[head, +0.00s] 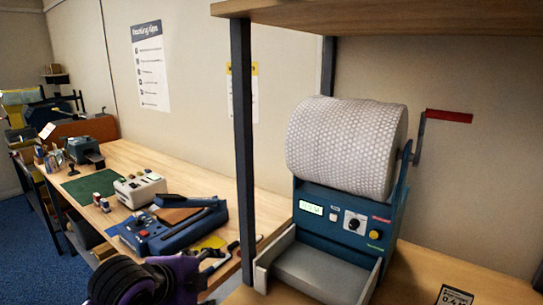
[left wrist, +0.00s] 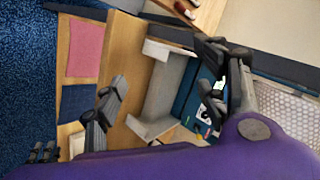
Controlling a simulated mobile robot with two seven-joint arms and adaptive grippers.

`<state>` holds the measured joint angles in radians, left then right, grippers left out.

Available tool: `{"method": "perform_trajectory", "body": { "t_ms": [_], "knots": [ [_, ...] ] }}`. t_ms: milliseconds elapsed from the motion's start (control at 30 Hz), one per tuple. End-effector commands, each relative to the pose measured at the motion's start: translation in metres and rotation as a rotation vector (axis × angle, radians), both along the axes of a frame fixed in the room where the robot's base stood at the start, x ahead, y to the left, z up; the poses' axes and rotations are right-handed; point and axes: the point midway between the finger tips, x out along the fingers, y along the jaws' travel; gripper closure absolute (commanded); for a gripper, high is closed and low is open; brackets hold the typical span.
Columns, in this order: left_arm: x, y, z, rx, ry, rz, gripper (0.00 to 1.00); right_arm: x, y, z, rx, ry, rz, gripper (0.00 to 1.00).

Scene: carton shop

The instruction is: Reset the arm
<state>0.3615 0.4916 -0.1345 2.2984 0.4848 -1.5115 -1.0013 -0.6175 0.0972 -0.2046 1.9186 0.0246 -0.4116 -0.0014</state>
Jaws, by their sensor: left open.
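My left arm, purple and black, comes in low in the head view. Its gripper (head: 218,262) is beside the dark shelf post, in front of the long workbench. In the left wrist view the two dark fingers of the left gripper (left wrist: 165,92) stand wide apart with nothing held between them. Behind them is the grey tray (left wrist: 165,95) of the bubble-wrap machine. My right gripper is in neither view.
The blue machine (head: 340,222) with its bubble-wrap roll (head: 346,147) stands on a wooden shelf (head: 425,282) at right. A dark post (head: 242,130) rises beside my left gripper. The workbench (head: 140,160) holds a blue device (head: 178,228) and a white printer (head: 140,188). Blue carpet lies at left.

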Motion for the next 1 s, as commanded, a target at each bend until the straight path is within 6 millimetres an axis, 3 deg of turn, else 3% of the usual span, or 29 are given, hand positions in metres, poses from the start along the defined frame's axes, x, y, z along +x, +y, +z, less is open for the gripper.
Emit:
{"method": "perform_trajectory", "body": {
  "t_ms": [33, 100, 300, 500, 767, 1000],
  "knots": [
    [-0.023, 0.007, -0.035, -0.061, 0.08, 0.09, 0.34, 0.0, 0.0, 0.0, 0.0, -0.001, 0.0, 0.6],
    [-0.054, 0.018, -0.075, -0.143, 0.175, 0.233, 0.34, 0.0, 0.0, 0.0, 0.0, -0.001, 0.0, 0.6],
    [-0.158, 0.05, -0.165, -0.33, 0.415, 0.678, 0.34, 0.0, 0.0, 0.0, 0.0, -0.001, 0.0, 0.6],
    [-0.249, 0.073, -0.211, -0.431, 0.549, 1.054, 0.34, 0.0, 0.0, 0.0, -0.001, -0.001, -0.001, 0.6],
    [-0.348, 0.093, -0.237, -0.486, 0.632, 1.452, 0.34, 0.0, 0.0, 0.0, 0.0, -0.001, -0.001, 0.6],
    [-0.306, 0.081, -0.285, -0.612, 0.523, 1.353, 0.34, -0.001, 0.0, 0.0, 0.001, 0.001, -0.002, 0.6]
  ]
}}
